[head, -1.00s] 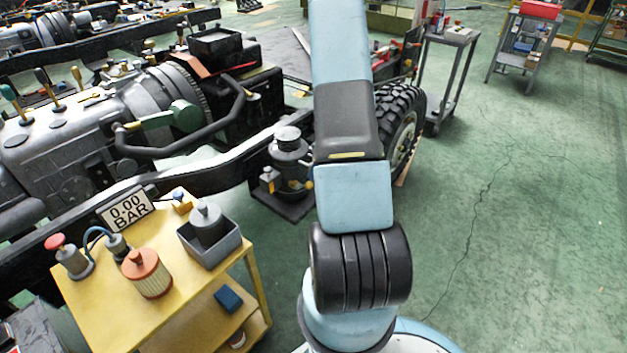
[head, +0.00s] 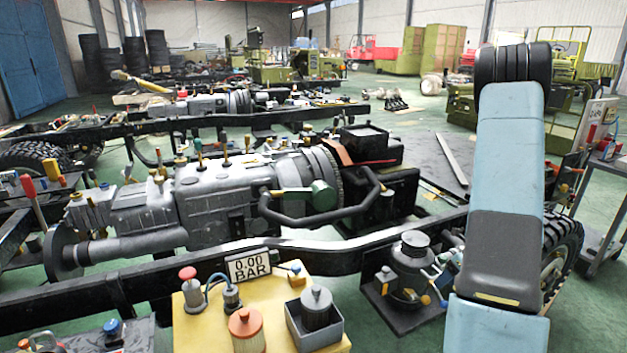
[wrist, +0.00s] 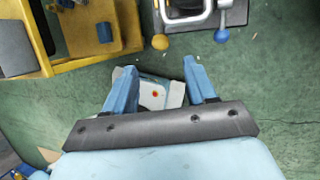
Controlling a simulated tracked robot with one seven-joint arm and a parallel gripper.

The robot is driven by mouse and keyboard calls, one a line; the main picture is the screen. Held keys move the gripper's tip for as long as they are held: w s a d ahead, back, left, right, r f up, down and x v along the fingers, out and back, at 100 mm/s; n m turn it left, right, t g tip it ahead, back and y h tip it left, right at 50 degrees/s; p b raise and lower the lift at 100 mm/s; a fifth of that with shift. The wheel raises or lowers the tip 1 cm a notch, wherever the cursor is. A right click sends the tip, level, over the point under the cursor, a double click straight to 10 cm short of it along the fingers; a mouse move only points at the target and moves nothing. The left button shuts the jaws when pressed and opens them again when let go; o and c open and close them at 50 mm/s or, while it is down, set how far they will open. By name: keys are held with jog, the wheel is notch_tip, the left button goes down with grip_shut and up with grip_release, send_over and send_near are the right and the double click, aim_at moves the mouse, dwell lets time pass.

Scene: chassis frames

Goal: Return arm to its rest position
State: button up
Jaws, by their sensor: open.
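My arm (head: 508,150) stands on the right of the head view, light blue and grey, with a black ribbed joint at its top. My gripper is out of the head view. In the wrist view my gripper (wrist: 159,68) has its two blue fingers spread apart, with nothing held between them. Beyond the fingers, lower down, is a pale piece with a red dot (wrist: 155,94); I cannot tell what it is. Green floor shows around it.
A vehicle chassis (head: 400,243) with an engine spans the middle. A wheel (head: 566,255) is behind my arm.

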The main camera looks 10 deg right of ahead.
jog(key=s+a+r+n, duration=0.1)
jog(key=a+r+n, duration=0.75)
jog(key=r, duration=0.35)
jog(key=a+r+n, duration=0.7)
jog(key=a+r, duration=0.2)
jog(key=r, duration=0.4)
jog(key=s+a+r+n+t+h, duration=0.1)
jog(key=s+a+r+n+h, duration=0.1)
jog(key=s+a+r+n, duration=0.3)
jog(key=s+a+r+n+t+h, duration=0.2)
jog(key=s+a+r+n, duration=0.3)
jog(key=s+r+n, duration=0.4)
jog(key=s+n, duration=0.3)
jog(key=s, duration=0.2)
jog(key=shift+s+r, duration=0.2)
jog(key=shift+s, duration=0.1)
